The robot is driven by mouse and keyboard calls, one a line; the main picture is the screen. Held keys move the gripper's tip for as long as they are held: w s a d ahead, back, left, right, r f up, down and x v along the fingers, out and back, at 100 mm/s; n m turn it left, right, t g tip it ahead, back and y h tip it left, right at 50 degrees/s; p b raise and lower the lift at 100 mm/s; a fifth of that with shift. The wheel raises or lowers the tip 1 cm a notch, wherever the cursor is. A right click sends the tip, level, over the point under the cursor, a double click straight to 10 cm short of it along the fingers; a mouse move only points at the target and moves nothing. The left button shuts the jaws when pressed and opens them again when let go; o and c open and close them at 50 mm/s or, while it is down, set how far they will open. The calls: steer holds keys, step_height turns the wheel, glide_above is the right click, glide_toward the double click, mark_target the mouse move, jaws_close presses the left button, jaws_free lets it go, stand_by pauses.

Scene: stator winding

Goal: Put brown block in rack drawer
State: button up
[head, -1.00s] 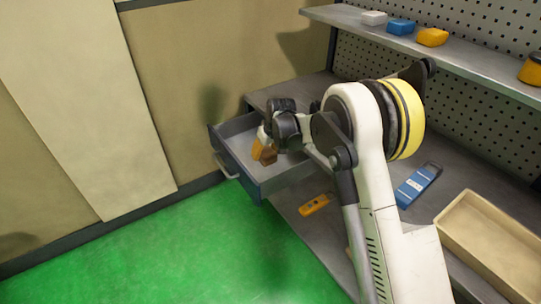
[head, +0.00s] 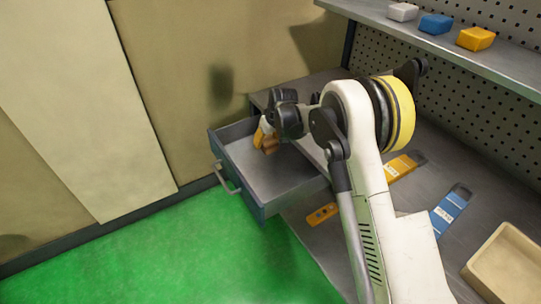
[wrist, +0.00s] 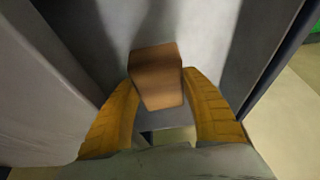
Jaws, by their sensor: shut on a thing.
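The brown block (head: 271,145) is held between the yellow fingers of my gripper (head: 264,138), over the open drawer near its back left corner. In the wrist view the block (wrist: 157,76) sits between both fingers of my gripper (wrist: 160,95), with the grey drawer interior around it. The rack drawer (head: 270,185) is pulled out, its grey inside bare. I cannot tell whether the block touches the drawer floor.
The drawer handle (head: 228,178) faces left over the green floor (head: 170,250). An orange tool (head: 322,214), a yellow tool (head: 404,165), a blue tool (head: 451,209) and a tan tray (head: 508,262) lie on the worktop. Coloured blocks stand on the shelf (head: 440,45).

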mark_target(265, 158)
step_height(265, 158, down, 7)
steer(key=shift+s+f+b, duration=0.1)
steer(key=shift+b, duration=1.05)
steer(key=shift+f, duration=0.2)
steer(key=o, duration=1.3)
steer(key=shift+r, duration=0.1)
